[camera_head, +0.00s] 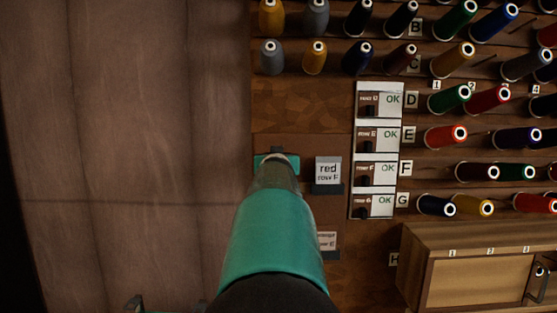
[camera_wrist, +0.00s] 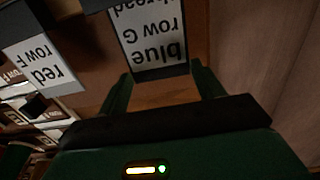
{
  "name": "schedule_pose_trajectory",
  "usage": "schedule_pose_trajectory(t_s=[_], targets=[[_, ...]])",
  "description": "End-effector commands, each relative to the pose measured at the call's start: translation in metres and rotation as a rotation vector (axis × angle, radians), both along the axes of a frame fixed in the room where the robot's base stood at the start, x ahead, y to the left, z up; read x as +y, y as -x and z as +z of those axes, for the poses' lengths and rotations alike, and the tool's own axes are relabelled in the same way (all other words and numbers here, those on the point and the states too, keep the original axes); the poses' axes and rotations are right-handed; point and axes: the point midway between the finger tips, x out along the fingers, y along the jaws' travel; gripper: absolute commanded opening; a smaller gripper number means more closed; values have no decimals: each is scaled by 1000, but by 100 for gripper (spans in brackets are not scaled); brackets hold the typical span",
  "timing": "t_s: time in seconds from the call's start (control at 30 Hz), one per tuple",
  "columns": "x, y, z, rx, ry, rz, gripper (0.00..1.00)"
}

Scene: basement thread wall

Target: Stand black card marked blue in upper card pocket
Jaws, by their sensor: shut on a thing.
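The black card marked blue (camera_wrist: 150,38) shows upside down at the top of the wrist view, with a white label reading "blue", "row G" and a partly cut-off line. My gripper (camera_wrist: 162,84) is shut on it, one green finger on each side. In the head view my gripper (camera_head: 277,160) is at the brown board, left of the card marked red (camera_head: 328,170); it hides the black card there. The red card stands upright in a dark pocket (camera_head: 328,188). I cannot make out the upper card pocket or whether the black card touches it.
A lower card (camera_head: 327,241) is partly behind my arm. A strip of white OK labels (camera_head: 376,150) stands to the right. Thread spools (camera_head: 447,135) stick out beyond it. A wooden cabinet (camera_head: 470,235) is at lower right. The wood panelling (camera_head: 125,150) on the left is clear.

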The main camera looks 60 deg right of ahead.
Motion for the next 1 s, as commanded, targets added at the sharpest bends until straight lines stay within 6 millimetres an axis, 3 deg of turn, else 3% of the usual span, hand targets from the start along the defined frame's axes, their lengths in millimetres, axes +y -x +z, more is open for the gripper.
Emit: schedule_pose_trajectory(t_s=[0.37, 0.4, 0.5, 0.53, 1.0], targets=[[-1, 4, -5, 1, 1, -4, 54], [0, 4, -5, 1, 1, -4, 71], [0, 4, -5, 1, 1, -4, 91], [0, 4, -5, 1, 1, -4, 93], [8, 7, -4, -2, 1, -2, 93]])
